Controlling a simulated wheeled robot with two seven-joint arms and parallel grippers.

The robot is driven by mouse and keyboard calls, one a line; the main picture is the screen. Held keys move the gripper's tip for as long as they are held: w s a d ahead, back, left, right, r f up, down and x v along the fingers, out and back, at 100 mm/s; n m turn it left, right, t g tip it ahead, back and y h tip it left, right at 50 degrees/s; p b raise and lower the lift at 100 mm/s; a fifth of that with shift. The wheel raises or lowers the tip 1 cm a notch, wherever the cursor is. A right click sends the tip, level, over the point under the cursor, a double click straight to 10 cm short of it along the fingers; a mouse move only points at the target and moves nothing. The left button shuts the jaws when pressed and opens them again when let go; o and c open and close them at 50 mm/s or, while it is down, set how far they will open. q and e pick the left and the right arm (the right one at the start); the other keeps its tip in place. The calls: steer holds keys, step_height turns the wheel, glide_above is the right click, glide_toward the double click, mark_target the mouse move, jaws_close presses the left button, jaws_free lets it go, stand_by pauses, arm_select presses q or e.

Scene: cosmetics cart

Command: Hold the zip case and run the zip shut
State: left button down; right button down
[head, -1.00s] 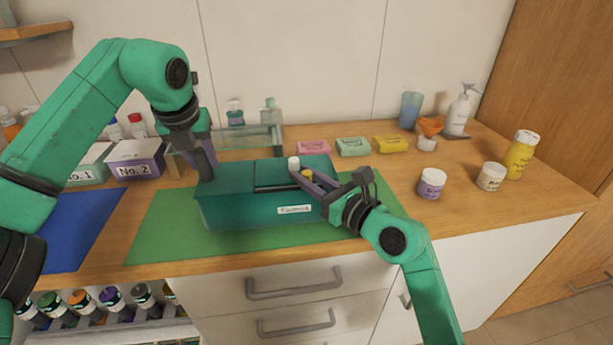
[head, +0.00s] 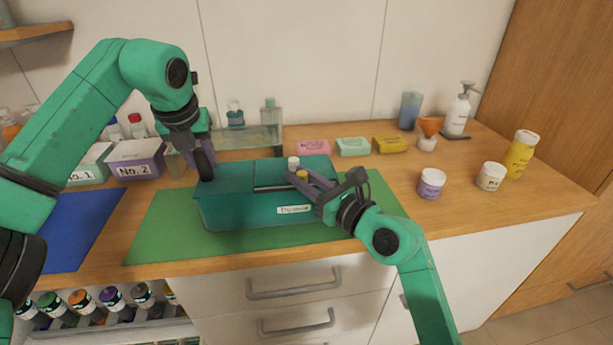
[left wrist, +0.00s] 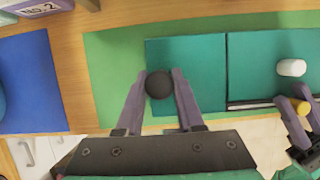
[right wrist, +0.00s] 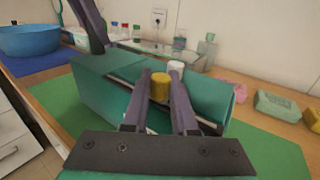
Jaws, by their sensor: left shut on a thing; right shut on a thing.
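The teal zip case (head: 225,208) lies on the green mat, with a white label on its front. A black ball-shaped knob (left wrist: 159,84) stands at its left end. My left gripper (head: 204,165) points down there, its fingers shut on the knob. A yellow knob (right wrist: 160,88) stands on the case top, on the dark zip line (left wrist: 250,104). My right gripper (head: 302,178) comes from the right and is shut on the yellow knob. A white knob (head: 293,162) stands just behind the yellow one, apart from my fingers. The zip's teeth are too small to make out.
The green mat (head: 160,240) has free room around the case. Boxes, including No. 2 (head: 135,160), stand at the left. A glass shelf (head: 245,137) and several soap bars stand behind. Jars, such as the purple-labelled one (head: 431,184), stand at the right.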

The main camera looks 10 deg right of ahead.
mark_target(266, 189)
steer(key=a, duration=0.7)
steer(key=shift+w+a, duration=0.1)
steer(key=shift+a, duration=0.15)
steer(key=c, duration=0.7)
jaws_free()
steer(key=shift+d, duration=0.1)
steer(key=v, duration=1.2)
